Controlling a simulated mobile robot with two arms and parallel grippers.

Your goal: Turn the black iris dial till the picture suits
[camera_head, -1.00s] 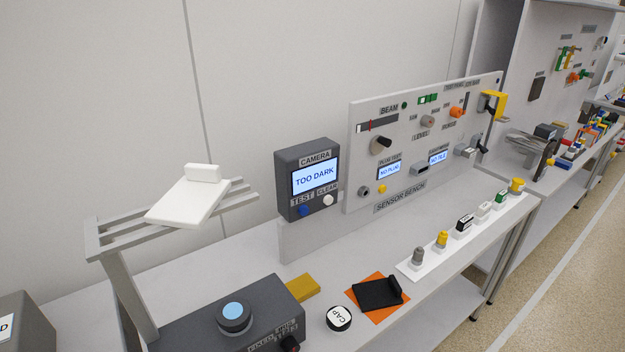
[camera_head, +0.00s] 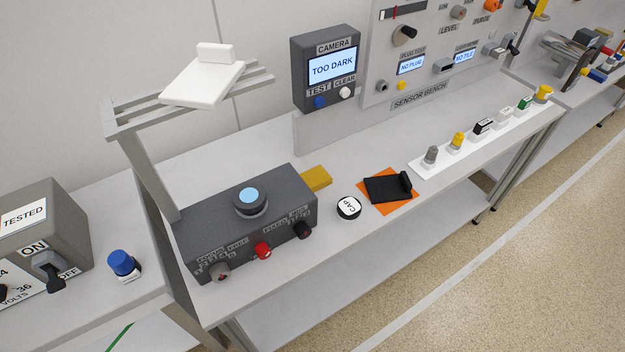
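The black iris dial (camera_head: 303,230) is at the right end of the front face of the dark grey camera box (camera_head: 190,238). A label above it reads IRIS, with small marks too small to read. A red knob (camera_head: 263,251) and a grey focus dial (camera_head: 219,272) sit to its left on the same face. The box has a lens with a light blue face (camera_head: 249,196) on top. The camera screen (camera_head: 332,67) reads TOO DARK, with a blue TEST button (camera_head: 319,102) and a white CLEAR button (camera_head: 345,92) below it. Neither gripper is in view.
A white plate with a handle (camera_head: 203,84) lies on a raised rack above the box. The bench front beyond is clear.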

